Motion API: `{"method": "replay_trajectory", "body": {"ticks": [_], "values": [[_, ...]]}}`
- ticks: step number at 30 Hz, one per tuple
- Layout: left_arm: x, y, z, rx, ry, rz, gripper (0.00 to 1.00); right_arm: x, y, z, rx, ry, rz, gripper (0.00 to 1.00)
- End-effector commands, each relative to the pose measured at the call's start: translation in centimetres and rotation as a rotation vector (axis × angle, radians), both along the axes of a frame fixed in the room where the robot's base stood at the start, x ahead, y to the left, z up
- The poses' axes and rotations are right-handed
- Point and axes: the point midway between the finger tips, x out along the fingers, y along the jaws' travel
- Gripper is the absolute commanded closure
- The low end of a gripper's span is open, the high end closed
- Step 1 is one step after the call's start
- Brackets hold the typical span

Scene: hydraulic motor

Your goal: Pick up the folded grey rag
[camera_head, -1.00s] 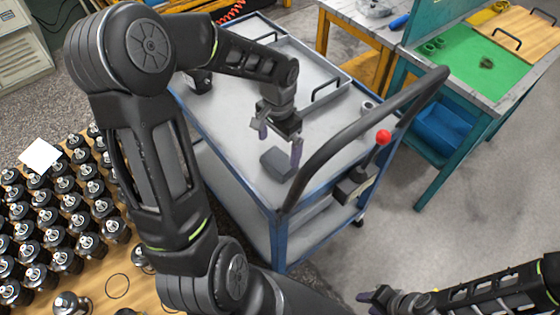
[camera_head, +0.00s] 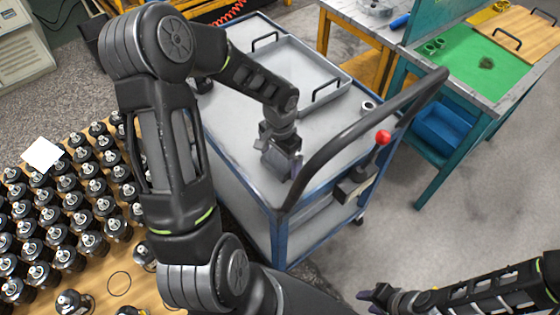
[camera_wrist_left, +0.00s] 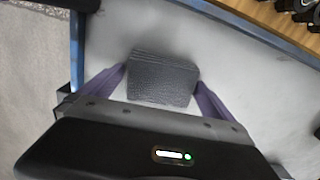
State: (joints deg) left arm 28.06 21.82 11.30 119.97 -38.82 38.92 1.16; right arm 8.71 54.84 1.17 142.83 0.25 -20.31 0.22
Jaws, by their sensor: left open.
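The folded grey rag (camera_wrist_left: 162,80) lies on the cart's grey top, near the corner by the handle. In the left wrist view it sits between the two spread fingers of my left gripper (camera_wrist_left: 160,92), with a small gap on each side. In the head view my left gripper (camera_head: 279,168) is low over the cart top and open, and it largely covers the rag. My right gripper (camera_head: 378,298) is at the bottom edge of the head view, away from the cart; its jaw state is unclear.
The blue-framed cart (camera_head: 238,122) has a dark curved handle (camera_head: 340,135) close to the right of my left gripper. A grey tray (camera_head: 300,60) with handles stands further back on it. A wooden table with many black-and-silver parts (camera_head: 75,200) lies left.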

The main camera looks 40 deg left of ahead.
Motion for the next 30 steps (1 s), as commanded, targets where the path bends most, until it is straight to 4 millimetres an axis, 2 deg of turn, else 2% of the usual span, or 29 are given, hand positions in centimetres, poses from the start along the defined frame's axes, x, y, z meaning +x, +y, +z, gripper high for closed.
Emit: {"method": "replay_trajectory", "body": {"ticks": [14,30], "values": [[0.02,0.03,0.06,0.000,0.000,0.001,0.00,-0.01,0.01,-0.01,0.000,0.000,0.000,0.64],[0.02,0.03,0.06,0.000,0.000,0.001,0.43,0.00,0.00,-0.01,0.000,0.000,0.000,0.64]]}}
